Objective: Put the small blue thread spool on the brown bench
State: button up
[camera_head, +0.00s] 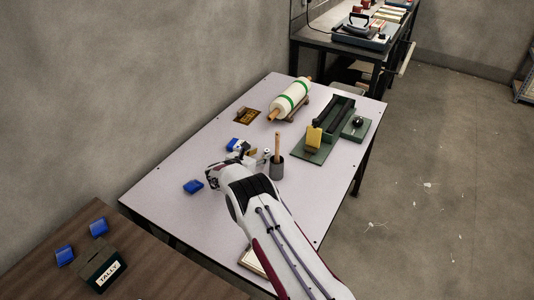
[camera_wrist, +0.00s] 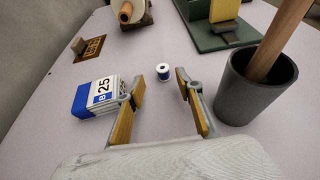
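The small spool (camera_wrist: 163,73), white with blue thread, stands on the pale table (camera_wrist: 60,130) in the wrist view. My gripper (camera_wrist: 161,92) is open, its two wood-coloured finger pads apart. The spool is just beyond the fingertips, roughly midway between them, and untouched. In the head view my gripper (camera_head: 254,155) is low over the middle of the table (camera_head: 185,160), and I cannot clearly make out the spool there. The brown bench (camera_head: 45,285) is at the lower left of the head view.
A blue-and-white box marked 25 (camera_wrist: 97,95) lies left of my gripper; a dark cup (camera_wrist: 256,85) with a wooden stick stands close at right. A blue block (camera_head: 193,187) lies on the table. The bench holds a TALLY box (camera_head: 103,270) and two blue blocks (camera_head: 98,227).

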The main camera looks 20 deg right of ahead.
aim_at(268, 150)
jog(key=shift+w+d, duration=0.1)
dwell(0.3)
jog(key=shift+w+d+f, duration=0.15)
jog(key=shift+w+d, duration=0.3)
jog(key=shift+d, duration=0.2)
jog(key=shift+w+d+f, duration=0.1)
jog(key=shift+w+d, duration=0.3)
jog(key=shift+d, duration=0.25)
jog(key=shift+x, duration=0.75)
jog(key=shift+w+d+f, duration=0.1)
jog(key=shift+w, duration=0.05)
jog(key=c, duration=0.9)
